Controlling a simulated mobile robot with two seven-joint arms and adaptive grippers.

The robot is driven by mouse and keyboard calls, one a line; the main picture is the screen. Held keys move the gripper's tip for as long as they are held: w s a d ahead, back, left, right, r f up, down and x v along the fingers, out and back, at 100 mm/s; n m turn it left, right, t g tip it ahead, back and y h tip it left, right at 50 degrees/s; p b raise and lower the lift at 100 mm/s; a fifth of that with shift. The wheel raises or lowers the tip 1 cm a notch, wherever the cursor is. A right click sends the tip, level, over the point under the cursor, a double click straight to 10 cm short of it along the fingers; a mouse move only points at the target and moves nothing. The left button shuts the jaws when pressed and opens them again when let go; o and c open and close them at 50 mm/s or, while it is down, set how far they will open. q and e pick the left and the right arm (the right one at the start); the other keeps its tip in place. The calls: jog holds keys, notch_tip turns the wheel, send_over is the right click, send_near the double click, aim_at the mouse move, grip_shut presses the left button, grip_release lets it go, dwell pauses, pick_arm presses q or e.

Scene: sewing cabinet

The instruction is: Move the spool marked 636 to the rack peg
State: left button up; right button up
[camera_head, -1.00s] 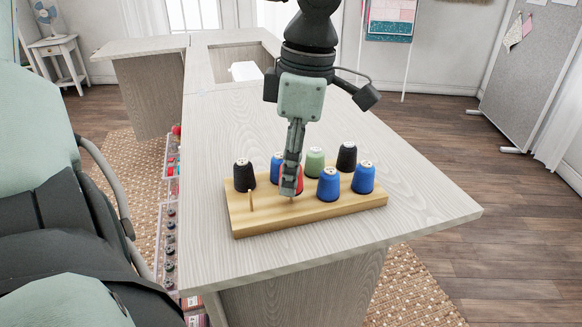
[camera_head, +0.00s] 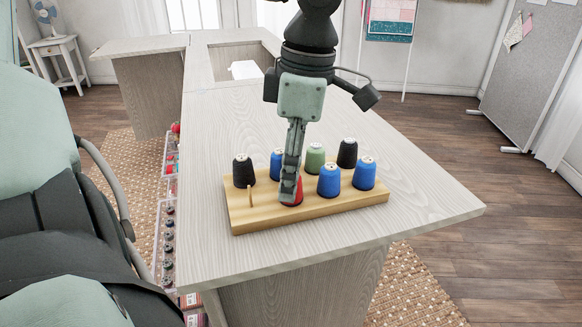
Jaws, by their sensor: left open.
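The wooden rack (camera_head: 330,207) stands on the table with two rows of spools. A red spool (camera_head: 292,197) sits low in the front row, partly hidden by my left gripper (camera_head: 290,192). The gripper points down right at the spool, its jaws open; I cannot tell whether they touch it. A bare rack peg (camera_head: 250,193) stands at the front left. The spools have markings on their tops, too small to read, so I cannot tell which is 636. My right gripper is not in view.
The rack also holds two black spools (camera_head: 243,171), a green spool (camera_head: 315,158), and several blue spools (camera_head: 329,180). The wooden tabletop (camera_head: 420,200) is clear around the rack. Bins of sewing supplies (camera_head: 168,235) lie left of the table.

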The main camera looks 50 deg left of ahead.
pick_arm(q)
notch_tip(320, 180, up, 12)
jog(key=d, duration=0.1)
jog(key=shift+w, duration=0.45)
dwell(0.6)
